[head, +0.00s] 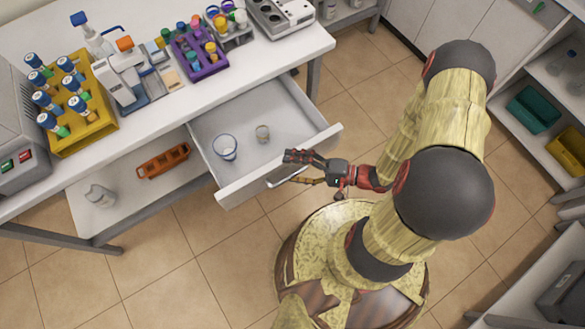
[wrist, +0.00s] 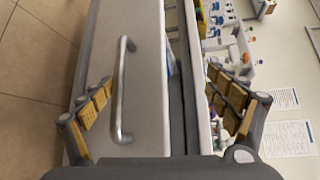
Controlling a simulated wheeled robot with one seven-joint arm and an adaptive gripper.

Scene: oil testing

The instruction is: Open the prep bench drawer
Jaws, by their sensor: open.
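The prep bench drawer (head: 257,172) is white and stands pulled out from under the bench top in the head view. Two small cups lie inside it, a larger clear one (head: 225,147) and a smaller one (head: 263,133). My gripper (head: 300,168) is at the drawer's front panel, beside its metal handle (head: 283,179). In the wrist view the handle (wrist: 123,90) runs along the front panel (wrist: 143,60), between the spread fingers of my open gripper (wrist: 165,108). I cannot tell whether a finger touches the handle or panel.
The bench top (head: 135,165) holds a yellow tube rack (head: 88,123), a purple rack (head: 205,66) and instruments. An orange rack (head: 163,161) lies on the lower shelf left of the drawer. Shelves with bins (head: 533,112) stand at the right. Tiled floor is clear at lower left.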

